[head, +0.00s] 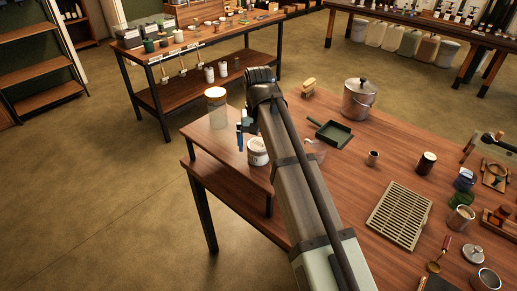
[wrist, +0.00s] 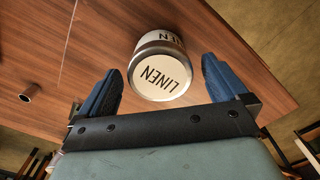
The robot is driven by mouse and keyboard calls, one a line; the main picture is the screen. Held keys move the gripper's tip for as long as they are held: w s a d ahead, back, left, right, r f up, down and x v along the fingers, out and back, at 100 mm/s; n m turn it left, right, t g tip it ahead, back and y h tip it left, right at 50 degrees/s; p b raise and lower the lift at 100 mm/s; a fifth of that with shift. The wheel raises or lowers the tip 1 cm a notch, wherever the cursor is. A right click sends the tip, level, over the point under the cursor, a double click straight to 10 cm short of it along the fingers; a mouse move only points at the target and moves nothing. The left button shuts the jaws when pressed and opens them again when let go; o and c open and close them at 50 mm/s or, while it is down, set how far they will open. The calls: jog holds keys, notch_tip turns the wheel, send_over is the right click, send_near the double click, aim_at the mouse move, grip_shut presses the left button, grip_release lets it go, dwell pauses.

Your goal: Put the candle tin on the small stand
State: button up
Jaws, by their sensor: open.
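The candle tin is a white, silver-rimmed tin marked LINEN (wrist: 160,76), seen lid-on between my fingertips in the wrist view. In the head view the white tin (head: 258,151) stands on the wooden table's left part, partly behind my arm. My gripper (wrist: 161,66) is open, with one blue finger on each side of the tin; whether they touch it I cannot tell. One blue finger shows beside the tin in the head view (head: 240,136). I cannot make out for sure which thing is the small stand; a raised wooden surface (head: 213,143) lies left of the tin.
Right of my arm are a dark dustpan (head: 331,132), a lidded pot (head: 359,99), a small cup (head: 373,158) and a slatted rack (head: 400,214). Several items crowd the far right.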

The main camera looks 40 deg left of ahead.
aim_at(259, 144)
notch_tip(259, 144, up, 9)
jog(key=shift+r, duration=0.1)
dwell(0.3)
